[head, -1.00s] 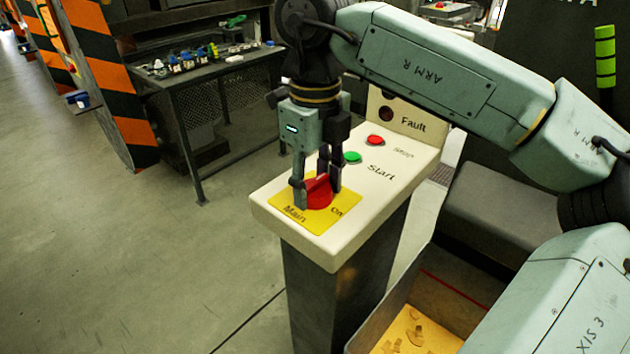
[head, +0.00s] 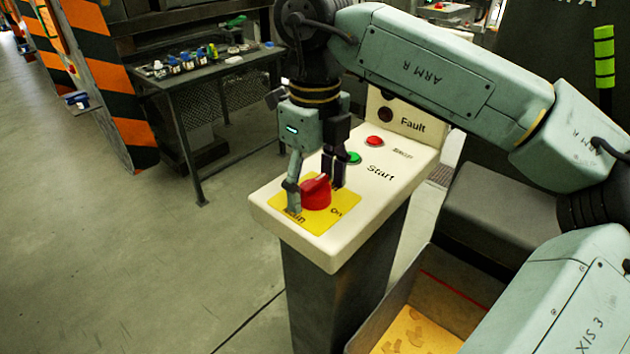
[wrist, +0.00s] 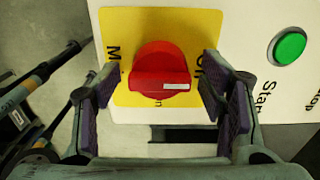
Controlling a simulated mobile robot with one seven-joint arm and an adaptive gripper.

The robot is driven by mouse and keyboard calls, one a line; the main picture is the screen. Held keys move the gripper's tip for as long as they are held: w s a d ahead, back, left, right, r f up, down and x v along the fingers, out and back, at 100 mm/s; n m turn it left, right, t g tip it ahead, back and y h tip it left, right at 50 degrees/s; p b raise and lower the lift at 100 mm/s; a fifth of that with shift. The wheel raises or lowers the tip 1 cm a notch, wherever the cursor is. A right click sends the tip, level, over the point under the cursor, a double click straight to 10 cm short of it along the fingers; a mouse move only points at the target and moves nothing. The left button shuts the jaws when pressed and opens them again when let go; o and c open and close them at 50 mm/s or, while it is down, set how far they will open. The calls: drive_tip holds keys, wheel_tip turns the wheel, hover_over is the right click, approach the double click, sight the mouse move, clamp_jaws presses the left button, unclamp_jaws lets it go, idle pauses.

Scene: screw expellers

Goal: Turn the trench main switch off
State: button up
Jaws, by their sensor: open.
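The trench main switch is a red rotary knob (head: 316,193) on a yellow plate (head: 313,223) at the near end of a white control panel. In the wrist view the red knob (wrist: 160,68) has a raised grip bar lying crosswise, its white mark on the right half, toward the partly hidden "On" lettering. "Main" lettering is at the left, also partly covered. My gripper (head: 316,197) is open over the panel, fingers pointing down on either side of the knob. In the wrist view both fingers show gaps to the knob.
Green start (head: 353,158) and red stop (head: 375,141) buttons and a dark fault lamp (head: 386,114) sit farther along the panel. An open bin (head: 394,322) stands at the pedestal's right. A dark workbench (head: 215,75) with small parts is behind left. The floor at left is clear.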

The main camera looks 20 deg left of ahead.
sight(315, 182)
drive_tip(key=shift+r, duration=0.1)
wheel_tip(315, 182, up, 12)
idle(0.5)
idle(0.4)
